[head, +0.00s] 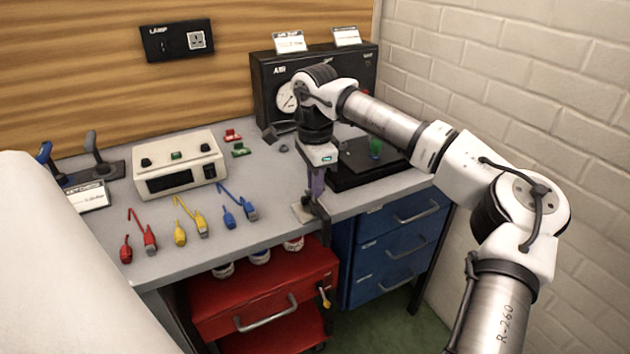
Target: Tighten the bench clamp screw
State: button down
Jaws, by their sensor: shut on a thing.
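The bench clamp (321,211) is a dark metal piece at the front edge of the grey bench, with its lower part hanging past the edge. A small beige block (302,213) lies beside it on the bench top. My gripper (317,190) points down from above, directly over the clamp. A purplish upright part shows below its white body, between the fingers and the clamp. My gripper is shut on the top of the clamp, apparently at its screw. The screw itself is mostly hidden, and its thread and tightness cannot be seen.
A black gauge box (270,85) stands behind my arm. A black plate (352,178) with a green item (375,148) lies right of the clamp. A cream meter (180,165) and coloured leads (190,216) lie left. A red drawer cart (265,295) and blue drawers (397,250) sit below.

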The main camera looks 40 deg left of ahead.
jog(key=m, duration=0.4)
jog(key=shift+b, duration=0.3)
jog(key=m, duration=0.4)
jog(key=shift+m+b, duration=0.3)
jog(key=shift+b, duration=0.05)
jog(key=m, duration=0.4)
jog(key=shift+m+b, duration=0.3)
jog(key=shift+b, duration=0.05)
jog(key=m, duration=0.4)
jog(key=shift+w+a+r+b, duration=0.1)
jog(key=shift+b, duration=0.3)
jog(key=m+b, duration=0.1)
jog(key=m, duration=0.4)
jog(key=m+b, duration=0.1)
jog(key=m, duration=0.3)
jog(key=shift+m, duration=0.3)
jog(key=m, duration=0.4)
jog(key=shift+b, duration=0.4)
jog(key=shift+m+b, duration=0.35)
jog(key=shift+m, duration=1.65)
